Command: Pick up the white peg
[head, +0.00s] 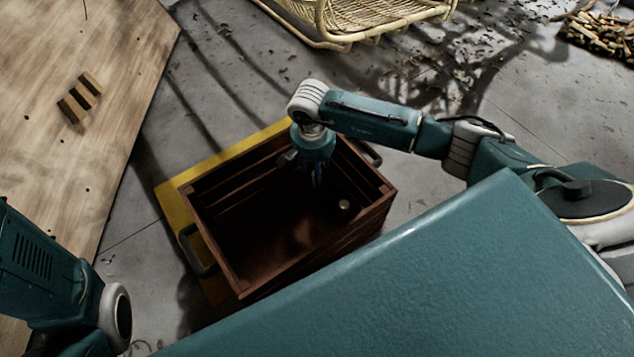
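A small pale peg (344,205) is in the brown wooden crate (215,262), near the crate's right inner wall; only its light round end shows clearly. My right gripper (316,180) points down into the crate, above and to the left of the peg and apart from it in the picture. Its fingers are dark and small against the shaded interior, so I cannot tell whether they are open or shut. My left arm comes in at the lower left, and its gripper is out of view.
The crate stands on a yellow mat (172,205) and has dark side handles. A wooden board (60,150) with holes and small wooden blocks (80,97) lies at left. A rattan chair (345,38) is at the top, a wood pile (600,36) at top right.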

